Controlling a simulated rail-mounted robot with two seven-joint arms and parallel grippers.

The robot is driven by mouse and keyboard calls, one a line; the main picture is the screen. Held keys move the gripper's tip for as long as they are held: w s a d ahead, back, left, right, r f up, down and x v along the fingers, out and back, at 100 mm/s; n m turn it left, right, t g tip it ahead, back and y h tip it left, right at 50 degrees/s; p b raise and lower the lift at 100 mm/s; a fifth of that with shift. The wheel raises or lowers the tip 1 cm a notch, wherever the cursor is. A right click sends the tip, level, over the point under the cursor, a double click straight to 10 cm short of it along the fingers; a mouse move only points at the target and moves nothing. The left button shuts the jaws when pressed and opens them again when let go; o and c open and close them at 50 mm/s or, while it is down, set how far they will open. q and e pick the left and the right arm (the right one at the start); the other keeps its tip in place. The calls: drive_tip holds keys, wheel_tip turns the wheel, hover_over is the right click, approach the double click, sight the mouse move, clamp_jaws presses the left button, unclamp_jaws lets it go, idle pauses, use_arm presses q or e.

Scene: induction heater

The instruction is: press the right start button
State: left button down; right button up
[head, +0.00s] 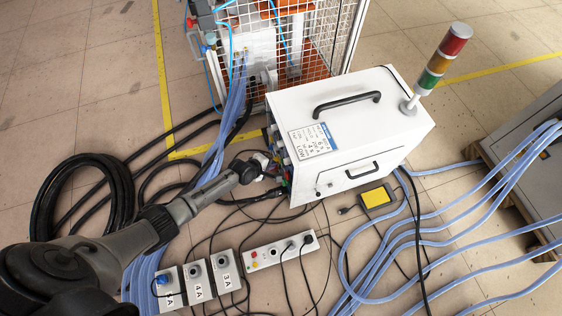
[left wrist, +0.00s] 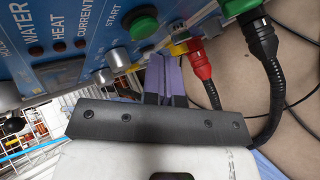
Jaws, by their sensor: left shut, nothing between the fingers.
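The white heater cabinet (head: 345,130) stands on the floor with its control panel facing left, seen nearly edge-on in the head view. In the left wrist view the blue panel (left wrist: 60,75) fills the upper left, with a green round button (left wrist: 143,25) beside the printed word START. I cannot tell if another start button exists. My left gripper (head: 266,163) is at the panel side in the head view. Its purple fingers (left wrist: 164,72) are shut and empty, a little below the green button in the left wrist picture. Contact with the panel cannot be told. My right gripper is out of view.
Silver knobs (left wrist: 117,60) sit near the button. A red plug (left wrist: 198,60) and a green plug (left wrist: 258,35) with black cables are right of the fingers. Switch boxes (head: 197,280), a power strip (head: 280,251) and loose cables lie on the floor. A wire cage stands behind.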

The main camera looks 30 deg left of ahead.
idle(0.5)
use_arm(q)
drive_tip(key=shift+w+d, duration=0.1)
drive_tip(key=shift+w+d, duration=0.2)
drive_tip(key=shift+w, duration=0.05)
idle(0.6)
drive_tip(key=shift+w+d, duration=0.25)
drive_tip(key=shift+w, duration=0.05)
idle(0.4)
drive_tip(key=shift+s+a, duration=0.15)
drive_tip(key=shift+a, duration=0.05)
idle(0.3)
drive_tip(key=shift+s+a, duration=0.35)
drive_tip(key=shift+s, duration=0.15)
